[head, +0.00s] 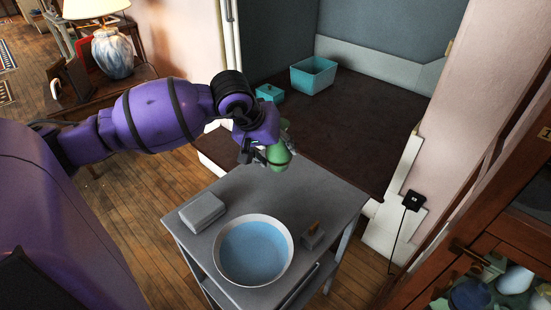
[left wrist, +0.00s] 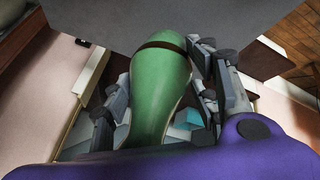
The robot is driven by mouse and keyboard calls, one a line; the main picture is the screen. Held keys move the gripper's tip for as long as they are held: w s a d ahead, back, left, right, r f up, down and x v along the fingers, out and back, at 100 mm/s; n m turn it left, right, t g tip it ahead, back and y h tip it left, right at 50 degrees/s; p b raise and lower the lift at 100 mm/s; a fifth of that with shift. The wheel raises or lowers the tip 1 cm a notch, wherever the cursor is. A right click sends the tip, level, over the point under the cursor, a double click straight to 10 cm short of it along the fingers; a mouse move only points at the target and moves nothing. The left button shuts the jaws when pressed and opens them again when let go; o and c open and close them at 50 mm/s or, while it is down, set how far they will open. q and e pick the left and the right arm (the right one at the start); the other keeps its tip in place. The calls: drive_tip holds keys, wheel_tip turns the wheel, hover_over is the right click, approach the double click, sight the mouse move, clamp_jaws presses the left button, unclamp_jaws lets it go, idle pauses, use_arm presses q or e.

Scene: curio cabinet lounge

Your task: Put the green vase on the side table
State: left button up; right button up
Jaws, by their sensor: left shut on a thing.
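The green vase (head: 279,155) is held in my left gripper (head: 262,153), over the far edge of a small grey table (head: 335,197). In the left wrist view the vase (left wrist: 160,92) lies between the fingers, with a dark band near its far end. The fingers close on it from both sides. Whether the vase touches the tabletop cannot be told; it seems to be above it. The grey table fits the side table, though no label shows this. My right gripper is not in view.
On the grey table are a white bowl with a blue inside (head: 254,250), a grey box (head: 202,211) and a small grey holder (head: 313,237). A dark platform behind bears a teal bin (head: 313,75) and a teal box (head: 270,93). A wooden cabinet (head: 480,240) stands at right.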

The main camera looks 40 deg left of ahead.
sight(276, 158)
use_arm(q)
drive_tip(key=shift+w+a+f, duration=0.25)
drive_tip(key=shift+a+f, duration=0.05)
drive_tip(key=shift+f, duration=0.1)
drive_tip(key=shift+w+a+f, duration=0.1)
drive_tip(key=shift+a+f, duration=0.05)
drive_tip(key=shift+f, duration=0.8)
drive_tip(key=shift+w+a+f, duration=0.1)
drive_tip(key=shift+f, duration=0.85)
drive_tip(key=shift+f+b, duration=0.2)
drive_tip(key=shift+b, duration=0.1)
drive_tip(key=o, duration=1.4)
drive_tip(key=shift+r, duration=0.25)
drive_tip(key=p+v, duration=0.1)
drive_tip(key=v, duration=1.1)
drive_tip(key=shift+p, duration=0.4)
